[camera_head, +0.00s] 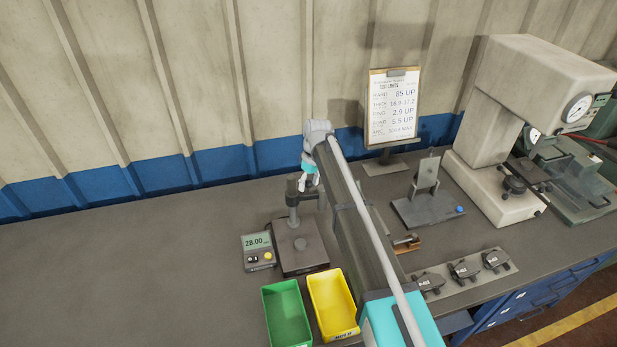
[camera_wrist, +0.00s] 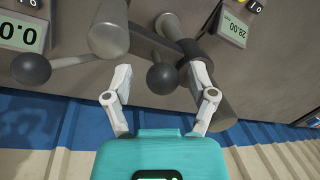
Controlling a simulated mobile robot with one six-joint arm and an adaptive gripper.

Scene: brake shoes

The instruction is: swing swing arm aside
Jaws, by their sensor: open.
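A dark ball knob (camera_wrist: 163,77) on a short dark arm shows in the wrist view, joined near a collar on a grey post (camera_wrist: 207,82). I take this arm to be the swing arm. My gripper (camera_wrist: 160,74) is open, with one finger on each side of the knob in the picture; I cannot tell whether either touches it. In the head view my gripper (camera_head: 309,184) hangs beside the upper part of the gauge stand (camera_head: 300,245), partly covering its post. The swing arm is not clear there.
A second ball-ended lever (camera_wrist: 32,68) and another post (camera_wrist: 108,32) lie left in the wrist view. A display (camera_head: 258,250) reads 28.00. Green (camera_head: 287,315) and yellow (camera_head: 332,303) bins stand in front. The bench is clear at left; the wall is close behind.

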